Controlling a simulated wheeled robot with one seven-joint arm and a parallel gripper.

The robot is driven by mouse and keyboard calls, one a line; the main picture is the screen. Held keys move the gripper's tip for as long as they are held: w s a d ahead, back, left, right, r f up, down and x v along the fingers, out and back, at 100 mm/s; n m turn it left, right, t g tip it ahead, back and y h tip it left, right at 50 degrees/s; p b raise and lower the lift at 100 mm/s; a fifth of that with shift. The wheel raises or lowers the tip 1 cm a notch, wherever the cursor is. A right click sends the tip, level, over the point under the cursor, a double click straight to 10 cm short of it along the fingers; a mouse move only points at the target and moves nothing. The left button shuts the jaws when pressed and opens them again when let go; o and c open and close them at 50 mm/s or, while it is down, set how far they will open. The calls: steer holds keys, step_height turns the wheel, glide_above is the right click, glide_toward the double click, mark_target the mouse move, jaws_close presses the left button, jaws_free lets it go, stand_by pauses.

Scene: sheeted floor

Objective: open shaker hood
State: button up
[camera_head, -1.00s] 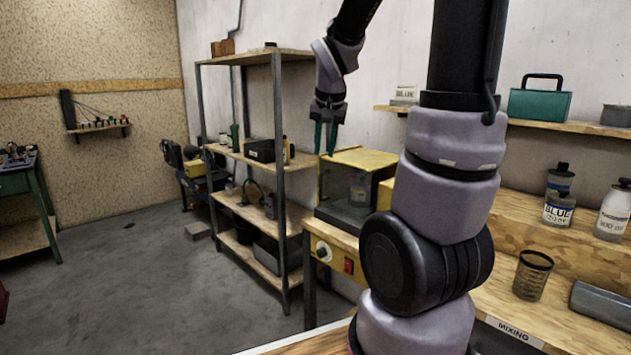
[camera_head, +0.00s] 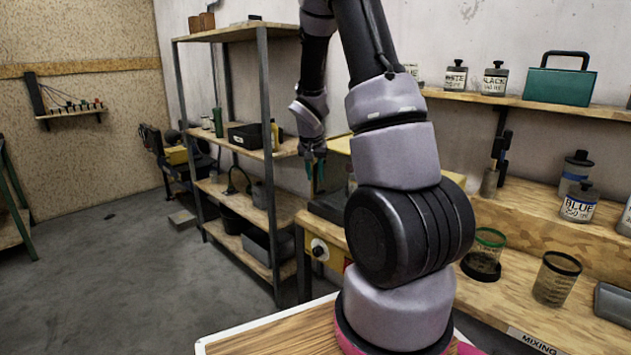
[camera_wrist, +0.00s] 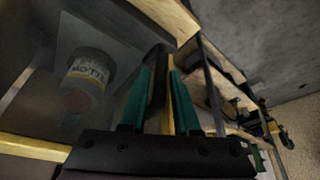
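The shaker has a yellow front (camera_head: 333,258) with a white knob. Its yellow-edged clear hood (camera_head: 340,144) is mostly hidden behind my arm in the head view. My gripper (camera_head: 315,175) points down at the hood's left front side, its green fingers apart. In the wrist view, my gripper (camera_wrist: 160,78) has a dark bar (camera_wrist: 156,75), seemingly the hood handle, between its fingers; whether they touch it I cannot tell. A labelled bottle (camera_wrist: 88,72) shows through the clear hood. The hood looks closed.
A metal-framed shelf (camera_head: 264,120) with bins stands just left of the shaker. The bench on the right holds a green-rimmed cup (camera_head: 489,240), a dark-rimmed cup (camera_head: 556,280) and a BLUE bottle (camera_head: 579,205). Open floor (camera_head: 110,260) lies at the left.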

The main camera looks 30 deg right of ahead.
steer(key=shift+x, duration=1.45)
jaws_close()
stand_by(0.4)
